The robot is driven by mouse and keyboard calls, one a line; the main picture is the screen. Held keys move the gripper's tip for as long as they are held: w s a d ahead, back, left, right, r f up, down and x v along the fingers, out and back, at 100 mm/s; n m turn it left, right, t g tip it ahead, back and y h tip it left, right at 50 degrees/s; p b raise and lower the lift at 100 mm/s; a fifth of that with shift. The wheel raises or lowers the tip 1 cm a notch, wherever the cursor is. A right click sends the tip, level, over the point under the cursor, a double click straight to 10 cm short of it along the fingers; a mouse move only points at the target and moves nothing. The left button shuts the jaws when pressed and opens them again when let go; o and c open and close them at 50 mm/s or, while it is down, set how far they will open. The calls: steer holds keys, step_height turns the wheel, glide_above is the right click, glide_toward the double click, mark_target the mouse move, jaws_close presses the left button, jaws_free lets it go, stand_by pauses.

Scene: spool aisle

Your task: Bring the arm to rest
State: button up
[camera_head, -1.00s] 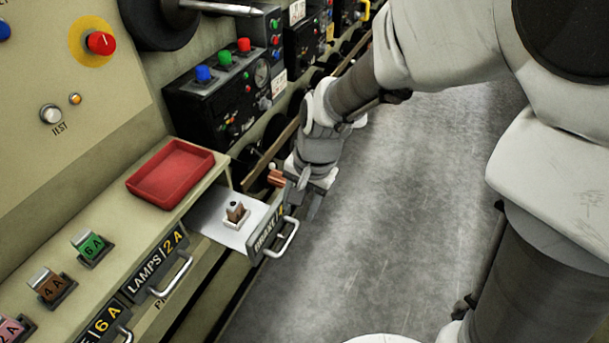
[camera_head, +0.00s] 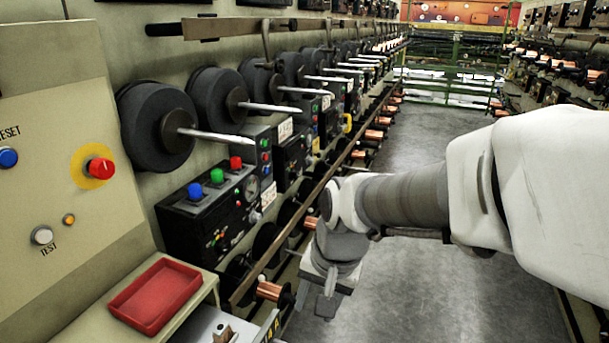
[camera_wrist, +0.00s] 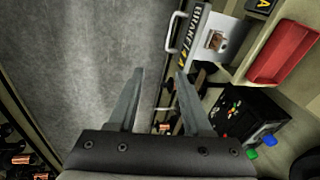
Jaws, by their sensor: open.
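My gripper (camera_head: 328,298) hangs at the end of my arm in the head view, over the aisle floor just right of the machine row. In the wrist view its two fingers (camera_wrist: 160,98) stand apart with nothing between them. A small brown-topped piece (camera_wrist: 215,41) sits inside the drawer. In the head view only part of the drawer (camera_head: 205,325) shows at the bottom edge, and the gripper is apart from it, to the right.
A red tray (camera_head: 155,296) sits on the ledge left of the drawer. A black control box (camera_head: 215,208) with coloured buttons stands behind it. Spools and spindles (camera_head: 160,130) line the machine. The grey aisle floor (camera_head: 410,290) is clear.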

steer(key=s+d+r+n+t+h+p, duration=0.2)
steer(key=s+d+r+n+t+p, duration=0.1)
steer(key=s+d+r, duration=0.6)
steer(key=d+r, duration=0.3)
steer(key=shift+s+d+t, duration=0.2)
steer(key=shift+s+t, duration=0.05)
steer(key=shift+t, duration=0.15)
stand_by(0.5)
